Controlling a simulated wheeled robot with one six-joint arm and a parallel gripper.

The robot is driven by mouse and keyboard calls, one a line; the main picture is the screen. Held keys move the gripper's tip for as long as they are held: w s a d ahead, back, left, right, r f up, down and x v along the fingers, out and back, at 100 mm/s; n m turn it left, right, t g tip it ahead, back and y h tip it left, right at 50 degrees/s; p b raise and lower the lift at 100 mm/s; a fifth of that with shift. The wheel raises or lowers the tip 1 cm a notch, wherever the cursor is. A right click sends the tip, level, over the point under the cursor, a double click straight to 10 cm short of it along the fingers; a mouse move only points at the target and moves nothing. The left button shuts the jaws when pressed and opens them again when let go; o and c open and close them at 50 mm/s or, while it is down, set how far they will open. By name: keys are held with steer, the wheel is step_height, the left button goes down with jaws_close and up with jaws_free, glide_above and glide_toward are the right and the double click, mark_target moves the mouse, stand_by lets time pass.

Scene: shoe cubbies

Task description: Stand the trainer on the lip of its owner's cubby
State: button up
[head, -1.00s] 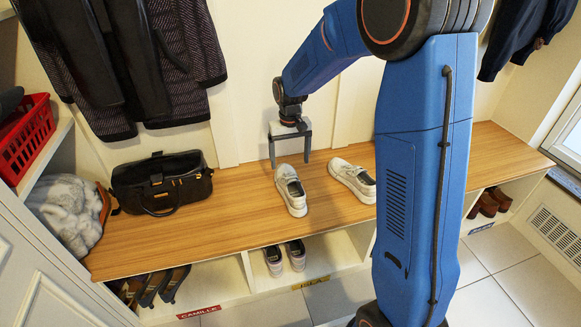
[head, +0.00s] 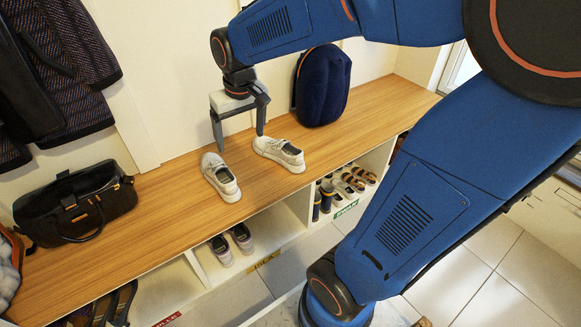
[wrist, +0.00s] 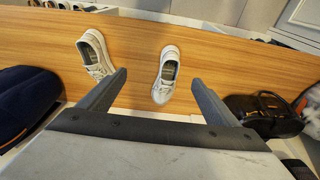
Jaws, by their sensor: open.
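Two off-white trainers with dark insides lie apart on the wooden bench top: the left trainer (head: 221,179) and the right trainer (head: 279,154). In the wrist view the sides are swapped: the head view's left trainer (wrist: 166,75) appears between my fingers, and its right trainer (wrist: 95,52) at upper left. My gripper (head: 239,141) is open and empty, fingers down, behind the trainers and above the bench. Below, the cubby with the yellow ISLA label (head: 264,261) holds a grey-purple pair (head: 231,244). The frames do not show which trainer the task means.
A black handbag (head: 75,207) stands left on the bench (head: 165,215), and a navy backpack (head: 322,85) stands behind at right. Coats (head: 55,70) hang at left. The green-labelled cubby (head: 345,208) holds several shoes; dark footwear (head: 108,303) sits in the left cubby.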

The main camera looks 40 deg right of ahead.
steer(key=s+d+t, duration=0.1)
steer(key=s, duration=0.8)
steer(key=s+d+r+t, duration=0.1)
steer(key=s, duration=0.9)
steer(key=shift+s+d+r+t, duration=0.25)
steer(key=shift+d+r+t, duration=0.05)
steer(key=shift+d, duration=0.05)
